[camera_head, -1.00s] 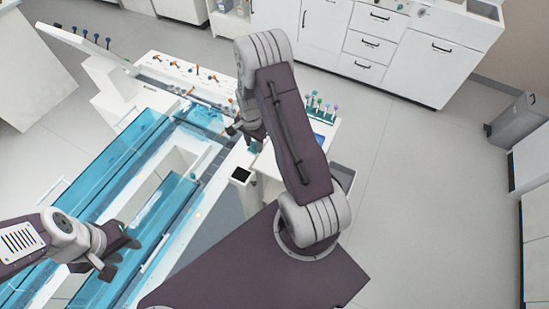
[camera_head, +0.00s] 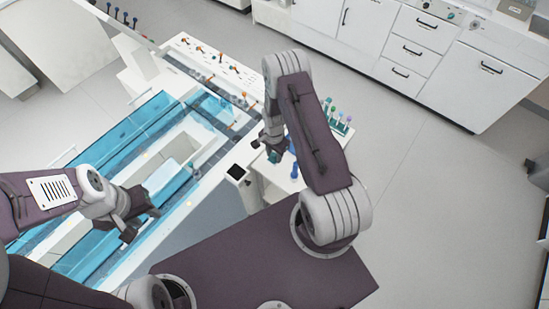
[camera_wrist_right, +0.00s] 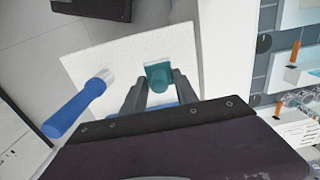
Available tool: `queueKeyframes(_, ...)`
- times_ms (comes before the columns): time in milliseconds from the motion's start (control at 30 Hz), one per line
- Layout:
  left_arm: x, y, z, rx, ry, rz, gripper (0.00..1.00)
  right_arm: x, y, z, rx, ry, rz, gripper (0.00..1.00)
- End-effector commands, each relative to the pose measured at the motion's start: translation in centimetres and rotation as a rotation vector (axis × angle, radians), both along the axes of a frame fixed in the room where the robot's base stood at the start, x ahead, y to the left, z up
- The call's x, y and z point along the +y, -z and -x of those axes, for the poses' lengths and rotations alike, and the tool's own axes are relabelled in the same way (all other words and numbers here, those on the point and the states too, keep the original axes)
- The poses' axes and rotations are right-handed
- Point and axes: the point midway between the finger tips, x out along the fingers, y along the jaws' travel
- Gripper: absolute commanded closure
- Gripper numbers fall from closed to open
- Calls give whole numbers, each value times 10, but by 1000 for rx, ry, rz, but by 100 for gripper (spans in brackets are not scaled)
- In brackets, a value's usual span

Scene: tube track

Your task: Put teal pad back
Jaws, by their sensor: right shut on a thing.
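The teal pad (camera_wrist_right: 157,74) is between the fingertips of my right gripper (camera_wrist_right: 153,88) in the right wrist view, above or at a white surface. In the head view my right gripper (camera_head: 268,142) is at the white side shelf right of the machine, with a bit of teal (camera_head: 274,157) below it. The pad's underside is hidden, so I cannot tell whether it touches the surface. My left gripper (camera_head: 138,214) hangs over the blue-covered track, its fingers apart and empty.
A rack of coloured tubes (camera_head: 338,122) stands behind my right arm. Orange-topped pegs (camera_head: 220,57) line the machine's far end.

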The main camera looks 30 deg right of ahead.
Motion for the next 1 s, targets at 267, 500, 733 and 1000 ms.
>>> queueKeyframes(267, 0, -5, 0, 0, 0, 0, 64, 1, 31, 1, 1, -1, -1, 100)
queueKeyframes(500, 0, -1, 0, 0, 0, 0, 64, 1, 35, 1, 1, -1, -1, 100)
queueKeyframes(733, 0, -2, 0, 0, 0, 0, 64, 1, 33, 1, 1, -1, -1, 43)
queueKeyframes(1000, 0, -5, 0, 0, 0, 0, 64, 0, 27, 0, 0, -1, 0, 43)
